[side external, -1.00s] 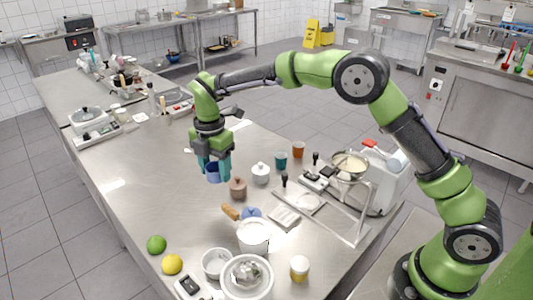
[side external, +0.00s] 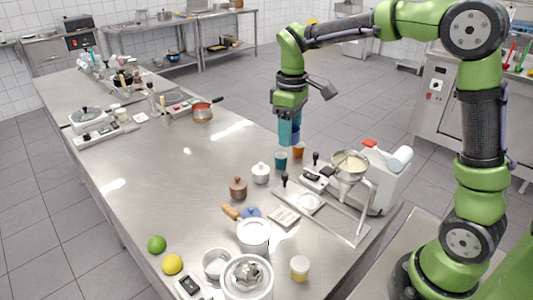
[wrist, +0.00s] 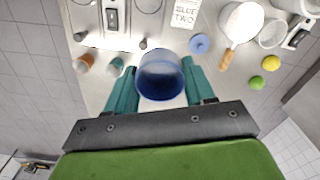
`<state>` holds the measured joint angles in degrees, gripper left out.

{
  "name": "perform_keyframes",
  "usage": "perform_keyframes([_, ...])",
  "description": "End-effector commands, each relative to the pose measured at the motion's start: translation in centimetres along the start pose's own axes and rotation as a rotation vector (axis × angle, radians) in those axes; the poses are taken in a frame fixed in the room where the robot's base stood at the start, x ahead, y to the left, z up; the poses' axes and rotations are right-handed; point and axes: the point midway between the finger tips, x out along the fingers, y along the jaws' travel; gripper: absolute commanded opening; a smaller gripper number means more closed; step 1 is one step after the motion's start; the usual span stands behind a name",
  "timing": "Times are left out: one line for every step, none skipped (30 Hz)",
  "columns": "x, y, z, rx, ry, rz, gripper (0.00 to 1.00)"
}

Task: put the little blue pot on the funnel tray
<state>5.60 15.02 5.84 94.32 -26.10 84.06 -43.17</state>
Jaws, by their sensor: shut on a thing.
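My gripper (side external: 290,132) is shut on the little blue pot (side external: 297,133) and holds it in the air above the far right side of the counter, over the teal and orange cups. In the wrist view the pot (wrist: 162,76) sits between the two teal fingers of my gripper (wrist: 160,88), its open mouth showing. The funnel tray (side external: 335,222) lies on the counter to the right of and nearer than the pot.
A teal cup (side external: 281,161) and an orange cup (side external: 298,150) stand below my gripper. The left middle counter is clear.

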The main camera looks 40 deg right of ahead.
Motion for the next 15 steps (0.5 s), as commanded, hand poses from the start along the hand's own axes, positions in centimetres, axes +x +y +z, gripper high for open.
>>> perform_keyframes([0.5, 0.3, 0.3, -0.050, -0.002, -0.001, 0.18])
perform_keyframes([0.8, 0.5, 0.5, -0.089, -0.002, 0.000, 0.18])
perform_keyframes([1.2, 0.6, 0.6, -0.140, -0.004, 0.001, 0.18])
perform_keyframes([1.5, 0.8, 0.8, -0.180, -0.005, 0.001, 0.18])
perform_keyframes([1.9, 0.9, 0.9, -0.225, -0.005, 0.002, 0.18])
perform_keyframes([2.5, 1.1, 1.1, -0.288, -0.006, 0.002, 0.18])
perform_keyframes([2.9, 1.2, 1.2, -0.338, -0.007, 0.002, 0.18])
perform_keyframes([3.4, 1.3, 1.4, -0.393, -0.008, 0.002, 0.18])
perform_keyframes([4.1, 1.5, 1.6, -0.469, -0.010, 0.001, 0.18])
perform_keyframes([4.6, 1.6, 1.8, -0.532, -0.010, 0.001, 0.18])
perform_keyframes([5.2, 1.7, 2.0, -0.600, -0.011, 0.000, 0.18])
perform_keyframes([6.0, 1.8, 2.2, -0.695, -0.011, 0.000, 0.18])
perform_keyframes([6.6, 1.9, 2.5, -0.769, -0.012, -0.001, 0.18])
perform_keyframes([7.3, 1.9, 2.7, -0.845, -0.012, -0.002, 0.18])
perform_keyframes([8.1, 2.0, 3.0, -0.947, -0.012, -0.002, 0.18])
